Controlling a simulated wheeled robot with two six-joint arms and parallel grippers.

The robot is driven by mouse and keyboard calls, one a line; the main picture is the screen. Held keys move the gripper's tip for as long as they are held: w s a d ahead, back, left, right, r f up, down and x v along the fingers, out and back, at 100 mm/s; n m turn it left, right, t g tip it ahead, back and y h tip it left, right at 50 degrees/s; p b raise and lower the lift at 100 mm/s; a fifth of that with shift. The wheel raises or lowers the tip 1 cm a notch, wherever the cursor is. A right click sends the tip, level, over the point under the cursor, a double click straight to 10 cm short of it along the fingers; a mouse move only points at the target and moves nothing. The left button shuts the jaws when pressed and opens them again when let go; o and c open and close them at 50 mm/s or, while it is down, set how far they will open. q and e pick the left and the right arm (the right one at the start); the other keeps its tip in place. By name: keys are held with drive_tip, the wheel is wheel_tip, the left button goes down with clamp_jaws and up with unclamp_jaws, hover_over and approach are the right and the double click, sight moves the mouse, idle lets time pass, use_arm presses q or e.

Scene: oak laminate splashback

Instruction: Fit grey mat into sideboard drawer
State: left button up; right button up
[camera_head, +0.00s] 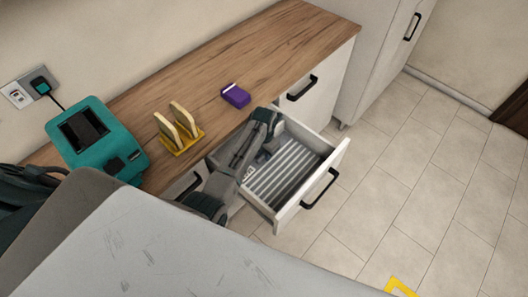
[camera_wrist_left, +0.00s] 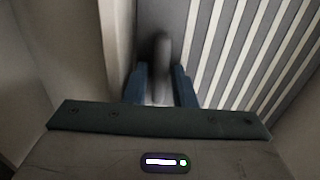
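The grey mat (camera_head: 290,172), striped with pale ribs, lies in the open sideboard drawer (camera_head: 337,160). Its stripes fill the right of the left wrist view (camera_wrist_left: 245,50). My left gripper (camera_head: 262,156) is at the drawer's sideboard end, low over the mat's end, partly hidden by its own wrist. In the left wrist view its two fingers (camera_wrist_left: 160,88) stand apart, with a blurred grey upright shape between or beyond them. I cannot tell what that shape is or whether they touch it. The right gripper is out of view.
On the wooden top (camera_head: 215,62) stand a teal appliance (camera_head: 97,140), a yellow rack (camera_head: 180,142) with two pale slices, and a purple box (camera_head: 235,96). The drawer front with its black handle (camera_head: 320,188) juts over open tiled floor (camera_head: 400,190). A pale cabinet (camera_head: 372,40) stands beyond.

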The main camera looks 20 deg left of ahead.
use_arm(q)
drive_tip(key=shift+r, duration=0.3)
wheel_tip(320, 180, up, 12)
drive_tip(key=b, duration=0.1)
idle(0.3)
drive_tip(key=shift+f, duration=0.15)
